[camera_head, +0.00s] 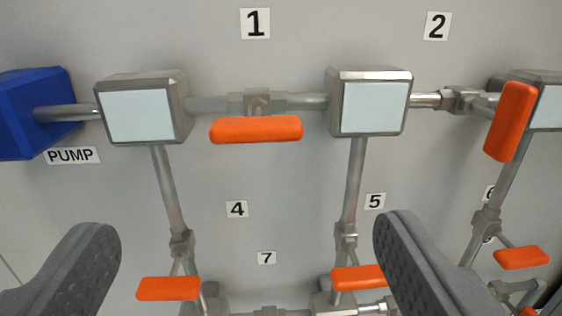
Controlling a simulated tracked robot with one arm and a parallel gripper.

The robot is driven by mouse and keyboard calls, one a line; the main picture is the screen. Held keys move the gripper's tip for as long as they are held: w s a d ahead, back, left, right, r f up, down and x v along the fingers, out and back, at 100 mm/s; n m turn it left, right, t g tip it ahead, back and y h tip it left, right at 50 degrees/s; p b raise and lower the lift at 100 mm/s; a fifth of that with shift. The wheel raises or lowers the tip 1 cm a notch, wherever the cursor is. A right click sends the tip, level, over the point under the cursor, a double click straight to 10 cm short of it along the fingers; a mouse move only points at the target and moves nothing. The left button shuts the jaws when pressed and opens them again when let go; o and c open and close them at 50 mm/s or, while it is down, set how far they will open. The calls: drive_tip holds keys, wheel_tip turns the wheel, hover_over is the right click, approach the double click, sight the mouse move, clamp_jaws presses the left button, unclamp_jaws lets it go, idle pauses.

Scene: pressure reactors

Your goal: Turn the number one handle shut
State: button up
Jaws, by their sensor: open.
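The number one handle (256,130) is an orange bar lying horizontally, in line with its pipe, just below the grey valve body (257,102). The "1" label (255,23) is on the wall above it. My gripper (248,240) is open, its two grey fingers at the lower left and lower right of the view. The handle lies above the gap between the fingertips in the picture. Nothing is between the fingers' pads. The handle appears apart from both fingers.
Steel boxes with pale faces stand left (139,115) and right (375,107) of the handle. A blue pump (37,112) is at far left. The number two handle (510,122) is tilted near vertical at right. Lower orange handles (168,289) (358,278) (522,257) sit near the fingers.

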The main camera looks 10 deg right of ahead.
sight(255, 133)
drive_tip(key=w+p, duration=0.1)
drive_tip(key=w, duration=0.3)
drive_tip(key=w+p, duration=0.2)
drive_tip(key=w, duration=0.3)
drive_tip(key=w+p, duration=0.2)
drive_tip(key=w, duration=0.2)
drive_tip(key=shift+w+d, duration=0.35)
drive_tip(key=shift+f, duration=0.1)
drive_tip(key=c, duration=1)
